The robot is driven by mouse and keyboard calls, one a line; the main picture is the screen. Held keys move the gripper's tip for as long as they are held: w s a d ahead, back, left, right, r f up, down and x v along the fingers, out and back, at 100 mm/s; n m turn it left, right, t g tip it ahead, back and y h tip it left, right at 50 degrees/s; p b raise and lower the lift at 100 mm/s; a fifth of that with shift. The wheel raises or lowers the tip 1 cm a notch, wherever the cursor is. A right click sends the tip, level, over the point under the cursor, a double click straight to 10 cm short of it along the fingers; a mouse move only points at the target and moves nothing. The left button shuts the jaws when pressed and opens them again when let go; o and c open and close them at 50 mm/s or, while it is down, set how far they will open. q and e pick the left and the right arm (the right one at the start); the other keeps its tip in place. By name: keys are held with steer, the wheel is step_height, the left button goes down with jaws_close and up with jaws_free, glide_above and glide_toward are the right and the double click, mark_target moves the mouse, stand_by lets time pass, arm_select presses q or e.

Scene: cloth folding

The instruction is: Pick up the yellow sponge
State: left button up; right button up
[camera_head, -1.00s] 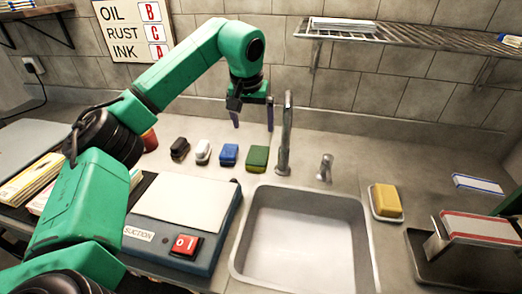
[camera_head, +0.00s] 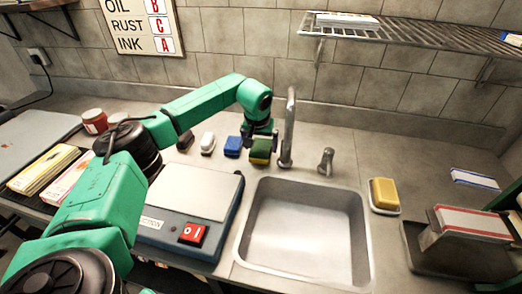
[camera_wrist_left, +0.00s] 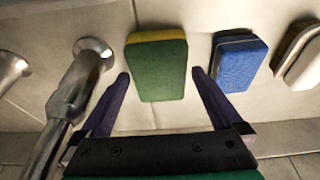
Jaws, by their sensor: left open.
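A sponge with a green top and yellow underside (camera_head: 260,154) lies on the counter left of the faucet; it also shows in the left wrist view (camera_wrist_left: 157,70). My left gripper (camera_head: 262,138) is over it, open, its fingers pointing down. In the left wrist view my left gripper (camera_wrist_left: 160,76) has one fingertip on each side of the sponge's near part, with gaps on both sides. A plain yellow block (camera_head: 384,193) sits on a white dish right of the sink. My right gripper is not in view.
The faucet (camera_head: 289,125) stands close to the right of my left gripper. A blue sponge (camera_head: 232,146) and a white brush (camera_head: 207,143) lie to the left. The sink (camera_head: 308,235) and a suction box (camera_head: 187,190) are in front.

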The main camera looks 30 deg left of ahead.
mark_target(261, 148)
arm_select(q)
steer(key=shift+f, duration=0.25)
stand_by(0.3)
steer(key=c, duration=1.2)
steer(key=shift+o, duration=0.2)
steer(key=shift+r, duration=0.1)
step_height(261, 148, up, 20)
steer(key=shift+r, duration=0.25)
steer(key=o, duration=0.7)
steer(key=c, duration=0.6)
